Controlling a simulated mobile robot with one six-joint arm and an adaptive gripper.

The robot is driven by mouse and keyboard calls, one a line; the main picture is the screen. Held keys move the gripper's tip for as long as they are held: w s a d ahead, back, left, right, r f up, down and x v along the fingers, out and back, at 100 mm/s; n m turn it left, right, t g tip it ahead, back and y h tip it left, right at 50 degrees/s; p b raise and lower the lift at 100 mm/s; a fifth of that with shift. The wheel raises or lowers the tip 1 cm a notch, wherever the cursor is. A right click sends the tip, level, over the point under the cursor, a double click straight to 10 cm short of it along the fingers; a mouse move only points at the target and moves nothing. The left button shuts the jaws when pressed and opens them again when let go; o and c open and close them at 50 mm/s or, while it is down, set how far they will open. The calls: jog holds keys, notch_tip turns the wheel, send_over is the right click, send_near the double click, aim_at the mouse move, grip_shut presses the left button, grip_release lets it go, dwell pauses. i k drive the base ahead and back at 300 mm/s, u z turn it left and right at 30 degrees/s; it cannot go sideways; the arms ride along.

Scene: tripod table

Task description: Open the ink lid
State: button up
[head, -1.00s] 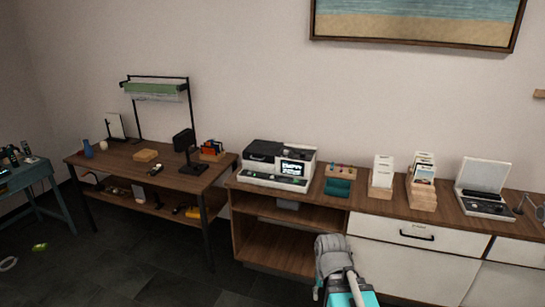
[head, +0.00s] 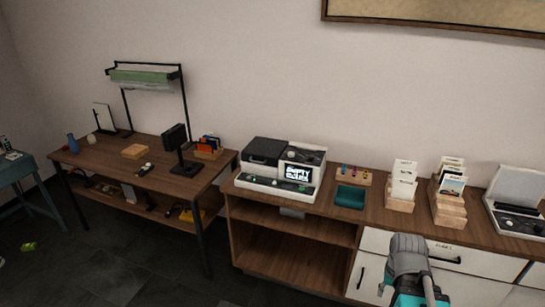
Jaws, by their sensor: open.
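A white and black printer (head: 262,192) stands on the wooden cabinet (head: 345,206), right of the middle gap between the furniture. Its black top cover (head: 264,151) at the left looks shut. A lit screen (head: 298,173) shows on its right half. I cannot tell which part is the ink lid at this size. A grey and turquoise part of my arm shows at the lower right, in front of the cabinet's white drawers and well short of the printer. My gripper's fingers are not in view.
Right of the printer are a teal tray (head: 350,197), a rack of small coloured items (head: 353,175), card holders (head: 400,185) and an open white case (head: 515,200). A wooden desk (head: 110,153) stands left. The dark floor (head: 130,260) before it looks clear.

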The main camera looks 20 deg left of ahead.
aim_at(266, 151)
jog(key=u, duration=0.3)
jog(key=i, duration=0.95)
jog(key=u, duration=0.8)
